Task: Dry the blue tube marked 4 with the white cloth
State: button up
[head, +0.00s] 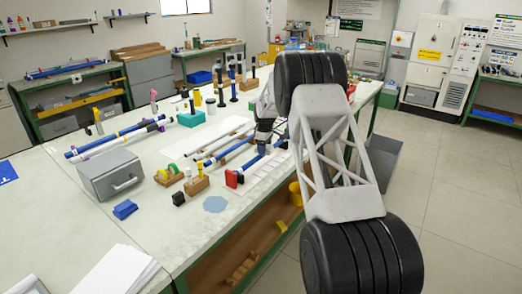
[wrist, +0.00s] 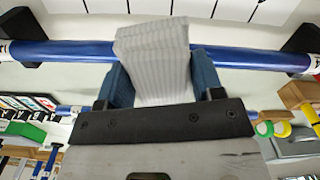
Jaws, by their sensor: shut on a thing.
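My gripper (wrist: 153,82) is shut on a folded white, ribbed cloth (wrist: 152,55), which stands up between its blue fingers. A blue tube (wrist: 60,51) runs across the wrist view just beyond the fingers, resting on black supports near both ends. The cloth covers the tube's middle; I cannot tell whether they touch. White bands show at the tube's ends, but I cannot read a number. In the head view my gripper (head: 265,138) is low over the bench, over a blue tube (head: 254,164) by a red block, and my arm hides part of it; the cloth is not distinguishable there.
More blue and white tubes (head: 112,140) lie on the bench at left. A grey box (head: 110,177), a blue block (head: 125,209) and wooden blocks with coloured rings (head: 196,184) stand nearby. A pale blue disc (head: 214,204) lies near the front edge.

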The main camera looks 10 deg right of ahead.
aim_at(274, 145)
jog(key=w+d, duration=0.3)
jog(key=shift+w+d+r, duration=0.1)
jog(key=shift+w+d, duration=0.55)
jog(key=shift+w, duration=0.05)
jog(key=shift+w+d, duration=0.6)
jog(key=shift+d, duration=0.05)
jog(key=shift+s+a, duration=0.3)
jog(key=shift+a, duration=0.1)
jog(key=shift+s+a, duration=0.35)
jog(key=shift+s, duration=0.1)
jog(key=shift+s+a, duration=0.75)
jog(key=shift+a, duration=0.05)
jog(key=shift+s+a+f, duration=0.2)
jog(key=shift+s+a, duration=0.1)
jog(key=shift+s+a+r, duration=0.1)
jog(key=shift+s+a, duration=4.4)
jog(key=shift+s+a+r, duration=0.1)
jog(key=shift+r, duration=0.1)
notch_tip(274, 145, up, 8)
